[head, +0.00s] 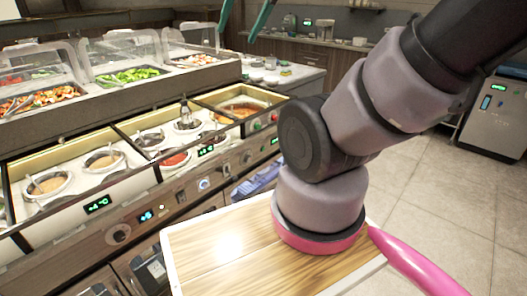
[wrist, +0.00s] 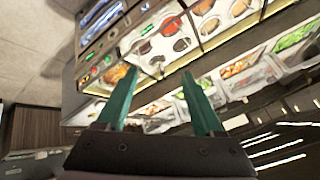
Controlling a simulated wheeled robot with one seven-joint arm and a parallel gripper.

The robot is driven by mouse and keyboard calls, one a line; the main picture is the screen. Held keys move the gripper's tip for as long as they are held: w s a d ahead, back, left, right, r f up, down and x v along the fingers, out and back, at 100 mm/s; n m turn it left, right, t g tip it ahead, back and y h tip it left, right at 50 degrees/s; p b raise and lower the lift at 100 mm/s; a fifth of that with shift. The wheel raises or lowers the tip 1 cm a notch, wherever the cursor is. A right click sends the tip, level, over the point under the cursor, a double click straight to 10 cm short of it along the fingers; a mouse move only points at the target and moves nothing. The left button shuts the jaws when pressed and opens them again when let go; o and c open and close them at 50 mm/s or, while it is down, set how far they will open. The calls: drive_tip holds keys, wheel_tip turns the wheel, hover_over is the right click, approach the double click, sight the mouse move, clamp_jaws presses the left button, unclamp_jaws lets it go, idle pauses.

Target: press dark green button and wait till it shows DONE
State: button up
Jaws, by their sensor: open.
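A small green button (head: 258,126) sits on the front panel of the sauce counter, near its far right end, beside a small red one (head: 273,116). I cannot tell for sure that it is the dark green one. A small lit display (head: 274,141) is just below; its text is too small to read. My gripper (wrist: 159,73) is open and empty, with two teal fingers. In the head view my gripper (head: 243,18) is at the top edge, above and apart from the counter.
Wells with sauce pots (head: 103,160) and lidded food trays (head: 127,75) fill the counter. Knobs (head: 118,234) and other displays (head: 97,204) line its front. A wooden board (head: 210,250) is in front. Open floor (head: 440,200) lies right; a grey appliance (head: 497,115) stands behind.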

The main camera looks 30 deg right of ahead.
clamp_jaws()
idle(1.5)
